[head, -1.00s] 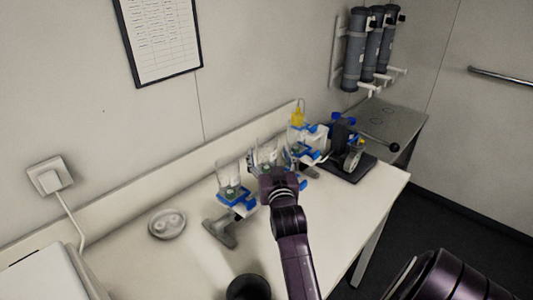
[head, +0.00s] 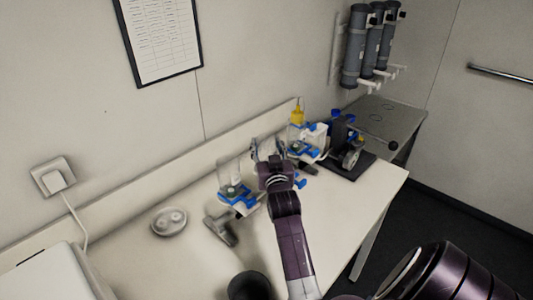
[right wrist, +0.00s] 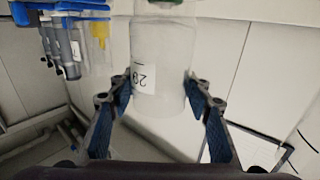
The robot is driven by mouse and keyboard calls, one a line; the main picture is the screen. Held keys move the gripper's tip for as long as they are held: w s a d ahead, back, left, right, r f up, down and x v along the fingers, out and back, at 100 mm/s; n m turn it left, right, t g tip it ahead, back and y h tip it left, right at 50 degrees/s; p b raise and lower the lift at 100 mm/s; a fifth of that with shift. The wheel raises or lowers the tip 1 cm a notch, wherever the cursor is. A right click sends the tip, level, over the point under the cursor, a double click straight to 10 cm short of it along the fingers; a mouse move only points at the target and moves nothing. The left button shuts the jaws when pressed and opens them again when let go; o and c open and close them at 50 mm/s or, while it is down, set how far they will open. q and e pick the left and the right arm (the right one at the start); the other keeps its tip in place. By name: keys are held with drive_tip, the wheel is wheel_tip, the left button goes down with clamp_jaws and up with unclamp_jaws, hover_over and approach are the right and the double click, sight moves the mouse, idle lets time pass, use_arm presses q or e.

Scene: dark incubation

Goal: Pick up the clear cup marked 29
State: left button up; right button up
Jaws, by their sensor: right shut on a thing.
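The clear cup (right wrist: 160,85) stands between the two blue-padded fingers of my right gripper (right wrist: 158,92) in the right wrist view. Its white label shows an upside-down number that looks like 29, though the last digit is hard to read. The fingers touch both sides, and the gripper is shut on it. In the head view my right gripper (head: 268,155) is over the row of stands at the back of the table and hides much of the cup. My left gripper is not in view.
Another clear cup (head: 231,173) sits in a blue-clamped stand just left.

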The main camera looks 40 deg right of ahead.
drive_tip(key=shift+c, duration=0.8)
drive_tip(key=shift+r, duration=0.1)
